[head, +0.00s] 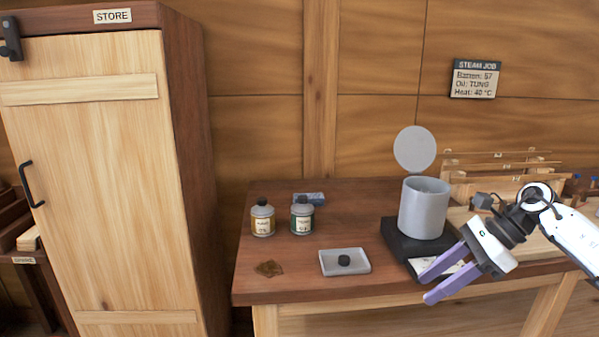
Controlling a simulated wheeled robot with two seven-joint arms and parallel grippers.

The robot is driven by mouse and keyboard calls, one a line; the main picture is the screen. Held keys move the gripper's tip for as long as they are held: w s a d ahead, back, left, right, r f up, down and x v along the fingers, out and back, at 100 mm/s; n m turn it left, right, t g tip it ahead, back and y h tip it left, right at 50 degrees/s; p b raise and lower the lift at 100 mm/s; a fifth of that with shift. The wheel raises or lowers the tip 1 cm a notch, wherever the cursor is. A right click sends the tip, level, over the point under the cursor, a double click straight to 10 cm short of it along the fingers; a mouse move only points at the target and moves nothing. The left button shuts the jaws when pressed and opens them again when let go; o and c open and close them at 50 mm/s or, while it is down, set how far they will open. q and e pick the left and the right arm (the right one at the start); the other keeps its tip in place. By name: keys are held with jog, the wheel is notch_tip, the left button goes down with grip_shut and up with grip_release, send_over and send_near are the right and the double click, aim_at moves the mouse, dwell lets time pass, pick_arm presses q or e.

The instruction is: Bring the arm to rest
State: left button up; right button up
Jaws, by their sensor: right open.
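My right arm comes in from the right edge. Its gripper (432,285) has two purple fingers held apart with nothing between them. It is in front of the bench's front edge, near a black heater base (403,247). A grey pot (424,208) stands on that base with its round lid (415,149) raised above it. The gripper hides part of the base and its pale label. My left gripper is not in view.
A wooden bench (290,285) carries two bottles, one amber-labelled (262,219) and one green-labelled (302,217), a white tray (330,268) with a dark lump, and a brown stain (268,268). A closed store cabinet (110,200) stands left. Wooden racks (500,165) are behind right.

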jog(key=s+a+f+m+t+y, duration=0.25)
jog(key=a+m, duration=0.25)
jog(key=a, duration=0.3)
jog(key=s+a+f+m+t+y, duration=0.1)
jog(key=a+f+m+t+y, duration=0.1)
jog(key=a+m+y, duration=0.4)
jog(key=s+a+f+m+t+y, duration=0.1)
jog(key=a+f+m+t, duration=0.2)
jog(key=a, duration=0.6)
jog(key=s+d+f+m+t+h, duration=0.3)
jog(key=s+d+f+m+h, duration=0.25)
jog(key=m, duration=0.75)
jog(key=s+d+f+m+t+h, duration=0.25)
jog(key=s+f+m+h, duration=0.3)
jog(key=f+m, duration=0.55)
jog(key=s+d+f+m+g+h, duration=0.2)
jog(key=s+f+m+g, duration=0.1)
jog(key=s, duration=0.5)
jog(key=s+d+f+m+g+h, duration=0.1)
jog(key=s+f+m+g+h, duration=0.1)
jog(key=s+f+m, duration=0.3)
jog(key=s+m, duration=0.2)
jog(key=m, duration=0.1)
jog(key=shift+s+d+f+g, duration=0.25)
jog(key=shift+s+d+g, duration=0.1)
jog(key=shift+d+g, duration=0.05)
